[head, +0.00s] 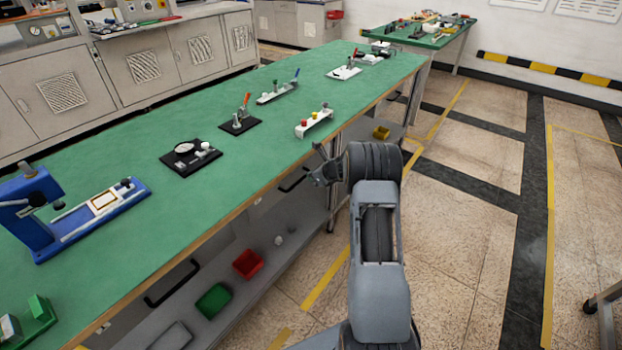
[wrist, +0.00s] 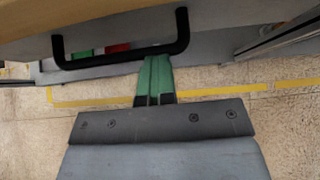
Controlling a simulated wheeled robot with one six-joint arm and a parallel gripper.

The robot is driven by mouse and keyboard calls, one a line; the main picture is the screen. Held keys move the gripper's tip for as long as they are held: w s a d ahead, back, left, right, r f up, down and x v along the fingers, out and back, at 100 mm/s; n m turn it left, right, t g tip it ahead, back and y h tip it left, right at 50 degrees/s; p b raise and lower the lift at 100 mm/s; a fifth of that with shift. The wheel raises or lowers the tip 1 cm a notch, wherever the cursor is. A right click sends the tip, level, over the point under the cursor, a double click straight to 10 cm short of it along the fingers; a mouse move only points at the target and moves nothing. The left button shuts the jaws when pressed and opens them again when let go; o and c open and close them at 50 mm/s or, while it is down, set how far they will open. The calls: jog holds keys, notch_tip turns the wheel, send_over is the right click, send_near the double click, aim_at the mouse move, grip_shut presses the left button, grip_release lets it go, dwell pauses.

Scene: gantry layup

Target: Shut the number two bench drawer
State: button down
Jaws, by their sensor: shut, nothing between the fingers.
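The long green-topped bench (head: 235,165) has black bar handles under its near edge. One handle (head: 172,285) is nearer and another (head: 293,182) is beside my gripper. No drawer number is readable, so I cannot tell which is number two, nor how far any drawer stands out. My gripper (head: 318,168) is at the bench's near edge, shut and empty. In the wrist view its green fingers (wrist: 155,62) are together, with tips close to the black handle (wrist: 120,58). I cannot tell whether they touch it.
A lower shelf holds a green bin (head: 213,300), a red bin (head: 248,263) and a yellow bin (head: 381,133). Tools and fixtures stand on the bench top, including a blue press (head: 35,215). Open tiled floor (head: 470,200) lies to the right.

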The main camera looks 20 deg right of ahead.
jog(key=shift+w+r, duration=0.15)
jog(key=s+d+r, duration=0.5)
jog(key=s+d, duration=0.1)
jog(key=s, duration=0.5)
jog(key=s+a+f+n+g, duration=0.2)
jog(key=s+f+n, duration=0.1)
jog(key=n, duration=0.2)
jog(key=s+a+r+n+g+h+p, duration=0.1)
jog(key=s+a+r+n+p, duration=0.3)
jog(key=s+a+r+n, duration=0.2)
jog(key=s+a+r+n+g+h+p, duration=0.1)
jog(key=s+a+r+n+p, duration=0.3)
jog(key=r, duration=0.9)
jog(key=s+a+r+n+g+h+p, duration=0.1)
jog(key=s+a+r+n+h+p, duration=0.2)
jog(key=s+a+r+n, duration=0.6)
jog(key=s+a+n+p, duration=0.1)
jog(key=s+n, duration=0.2)
jog(key=n, duration=0.3)
jog(key=shift+s+r+p, duration=0.2)
jog(key=shift+r+p, duration=0.05)
jog(key=shift+p, duration=0.15)
